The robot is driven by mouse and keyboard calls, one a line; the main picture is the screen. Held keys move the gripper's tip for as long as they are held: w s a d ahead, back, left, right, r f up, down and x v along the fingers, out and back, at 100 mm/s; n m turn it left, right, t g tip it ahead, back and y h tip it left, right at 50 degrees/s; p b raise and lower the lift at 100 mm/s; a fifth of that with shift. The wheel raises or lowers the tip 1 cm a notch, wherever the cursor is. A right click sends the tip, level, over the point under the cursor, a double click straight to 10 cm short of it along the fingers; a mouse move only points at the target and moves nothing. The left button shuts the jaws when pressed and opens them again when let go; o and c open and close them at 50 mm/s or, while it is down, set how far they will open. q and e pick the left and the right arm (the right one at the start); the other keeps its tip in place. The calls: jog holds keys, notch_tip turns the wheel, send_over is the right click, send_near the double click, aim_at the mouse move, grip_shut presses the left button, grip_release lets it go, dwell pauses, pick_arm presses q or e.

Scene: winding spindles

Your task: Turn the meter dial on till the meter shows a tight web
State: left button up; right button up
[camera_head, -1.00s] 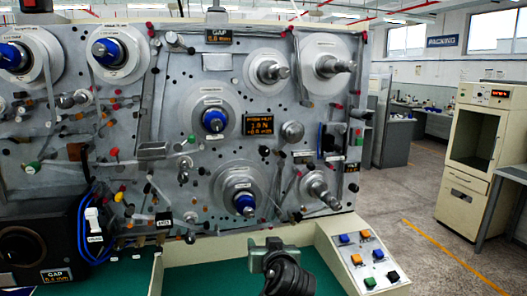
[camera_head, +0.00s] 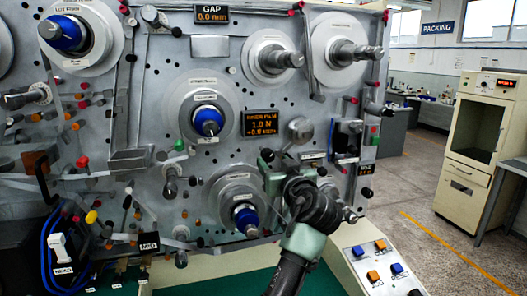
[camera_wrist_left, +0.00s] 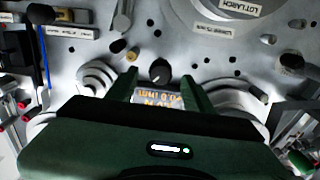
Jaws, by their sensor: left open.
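The film meter's display (camera_head: 262,123) is on the grey panel and reads 1.0 N and +0.0 mm in orange. My left gripper (camera_head: 288,162) is in front of the panel, low and right of that display. In the left wrist view a small black dial (camera_wrist_left: 160,71) with a pale mark lies between the open fingertips (camera_wrist_left: 159,77). An orange-lettered display (camera_wrist_left: 157,98) shows just below it, partly cut off by the gripper body. I cannot tell whether the fingers touch the dial. In the head view I cannot make out this dial. My right gripper is out of view.
Blue-capped spindles (camera_head: 208,121) and bare metal spindles (camera_head: 355,52) stick out around the gripper. A GAP display (camera_head: 211,14) reads 0.0 mm. A sloped button box (camera_head: 380,262) stands lower right. A cream cabinet (camera_head: 472,140) stands beyond open floor.

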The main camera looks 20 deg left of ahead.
aim_at(269, 157)
pick_arm(q)
jog(key=shift+w+a+r+p, duration=0.25)
jog(key=shift+w+a+p, duration=0.2)
jog(key=shift+w+p, duration=0.15)
jog(key=shift+w+a+r+p, duration=0.25)
jog(key=shift+w+a+p, duration=0.15)
jog(key=shift+w+p, duration=0.15)
jog(key=x, duration=0.1)
jog(key=p+x, duration=0.1)
jog(key=x, duration=0.1)
jog(key=shift+w+a+f, duration=0.1)
jog(key=shift+w+f, duration=0.05)
jog(key=shift+f, duration=0.2)
jog(key=shift+w+a, duration=0.1)
jog(key=shift+c, duration=0.9)
grip_shut()
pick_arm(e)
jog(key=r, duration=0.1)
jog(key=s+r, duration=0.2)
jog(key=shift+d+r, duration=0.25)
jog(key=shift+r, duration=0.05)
